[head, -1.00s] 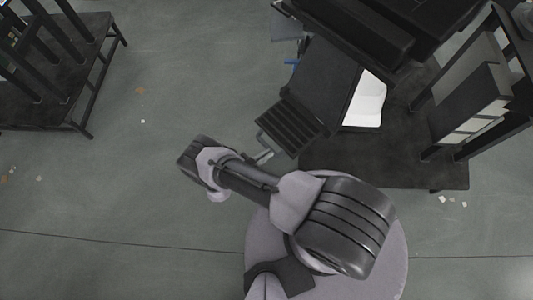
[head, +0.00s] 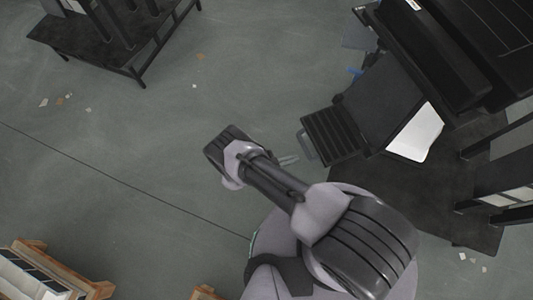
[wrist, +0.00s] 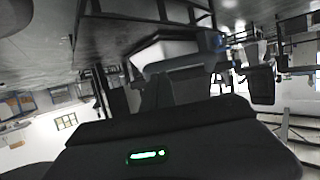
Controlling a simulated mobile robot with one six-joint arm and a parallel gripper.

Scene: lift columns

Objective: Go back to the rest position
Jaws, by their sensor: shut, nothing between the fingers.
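In the head view my arm stretches from the lower right up and left to its wrist. My gripper (head: 288,160) shows as small pale fingers to the right of the wrist, with nothing held. It is just left of a dark ribbed block (head: 331,135) with a grey handle; I cannot tell whether they touch. The wrist view shows no fingers clearly, only a dark body with a green light across its bottom.
A dark machine (head: 440,60) with a white sheet (head: 416,137) stands at the right. A dark rack (head: 127,50) stands at the upper left. Wooden-framed items (head: 50,280) lie at the lower left. The floor (head: 130,150) between is mostly clear, with small scraps.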

